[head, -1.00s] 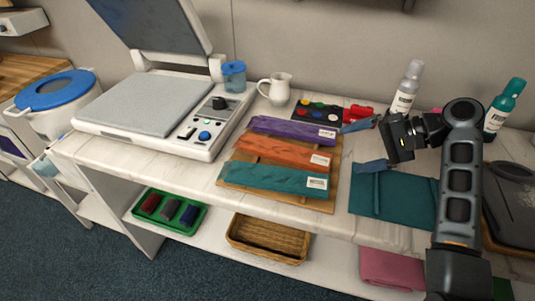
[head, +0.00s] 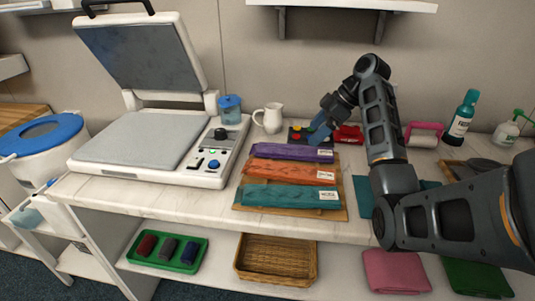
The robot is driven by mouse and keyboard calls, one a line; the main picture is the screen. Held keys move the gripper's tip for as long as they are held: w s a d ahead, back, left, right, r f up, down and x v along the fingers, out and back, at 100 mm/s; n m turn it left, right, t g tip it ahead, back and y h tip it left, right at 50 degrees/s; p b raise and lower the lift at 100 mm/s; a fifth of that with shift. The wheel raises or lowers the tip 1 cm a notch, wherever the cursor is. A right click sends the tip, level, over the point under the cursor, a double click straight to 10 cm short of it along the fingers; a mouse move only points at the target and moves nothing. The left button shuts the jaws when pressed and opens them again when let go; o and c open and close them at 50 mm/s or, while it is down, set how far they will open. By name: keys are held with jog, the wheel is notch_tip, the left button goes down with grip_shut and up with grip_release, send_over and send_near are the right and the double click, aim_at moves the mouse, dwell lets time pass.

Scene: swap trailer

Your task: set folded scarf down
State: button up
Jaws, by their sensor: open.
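Three long folded scarves with white labels lie side by side on a wooden board (head: 342,214): a purple one (head: 285,152), an orange one (head: 280,171) and a teal one (head: 280,196). A flat teal folded cloth (head: 362,195) lies on the counter to the right, mostly hidden behind my arm. I cannot tell which of these the task calls the folded scarf. My gripper (head: 322,122) has blue fingers. It is open and empty, above the back right of the board near the purple scarf's label end.
A heat press (head: 135,142) with its lid raised stands at left. A teal bottle (head: 460,118) is at right. Below are a green tray (head: 140,262), a wicker basket (head: 275,278) and pink cloth (head: 395,270).

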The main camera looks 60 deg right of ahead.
aim_at(295, 150)
jog(key=shift+w+d+n, duration=0.1)
jog(key=shift+w+n, duration=0.05)
jog(key=shift+n, duration=0.15)
jog(key=shift+w+f, duration=0.25)
jog(key=shift+p+x, duration=0.7)
jog(key=shift+x, duration=2.9)
jog(key=shift+r, duration=0.1)
jog(key=shift+c, duration=0.4)
jog(key=c, duration=1.2)
jog(key=shift+r, duration=0.2)
